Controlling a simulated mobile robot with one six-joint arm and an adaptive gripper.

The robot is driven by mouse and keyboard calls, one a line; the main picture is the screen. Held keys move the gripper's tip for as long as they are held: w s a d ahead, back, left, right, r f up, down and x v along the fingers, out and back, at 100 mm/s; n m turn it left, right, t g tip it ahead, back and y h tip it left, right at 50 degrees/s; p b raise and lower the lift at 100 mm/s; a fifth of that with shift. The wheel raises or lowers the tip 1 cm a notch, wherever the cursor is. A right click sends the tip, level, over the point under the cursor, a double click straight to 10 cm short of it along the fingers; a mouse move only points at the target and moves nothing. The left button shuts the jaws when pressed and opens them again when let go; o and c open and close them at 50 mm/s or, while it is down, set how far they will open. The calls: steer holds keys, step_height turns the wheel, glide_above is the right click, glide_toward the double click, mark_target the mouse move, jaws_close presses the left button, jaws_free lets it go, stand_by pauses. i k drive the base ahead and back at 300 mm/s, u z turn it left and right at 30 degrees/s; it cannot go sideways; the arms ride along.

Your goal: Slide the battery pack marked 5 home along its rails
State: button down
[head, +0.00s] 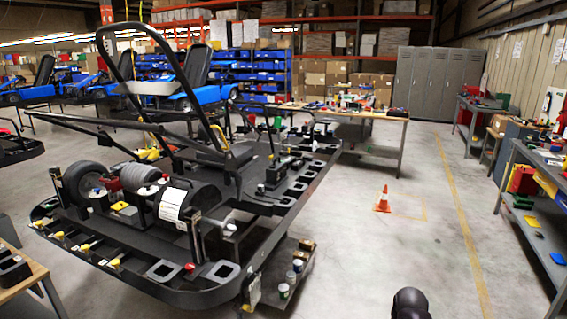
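A black go-kart chassis (205,297) fills the left and middle of the head view, raised on a stand. A dark block with a white printed label (172,204) sits at its near end, among other dark parts. Another small dark unit (277,174) sits on the right side of the chassis. I cannot read a number 5 on any part, so I cannot tell which is the battery pack. No rails can be made out clearly. My gripper is not in view; only a dark rounded piece, seemingly of my arm, shows at the bottom edge.
An orange cone (382,200) stands on the floor right of the kart. A workbench (350,114) stands behind the kart, and more benches (513,147) line the right side. A wooden table (22,274) is at lower left. The floor between the kart and right benches is mostly clear.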

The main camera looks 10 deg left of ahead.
mark_target(276, 172)
steer(key=i, duration=3.85)
steer(key=u, duration=0.35)
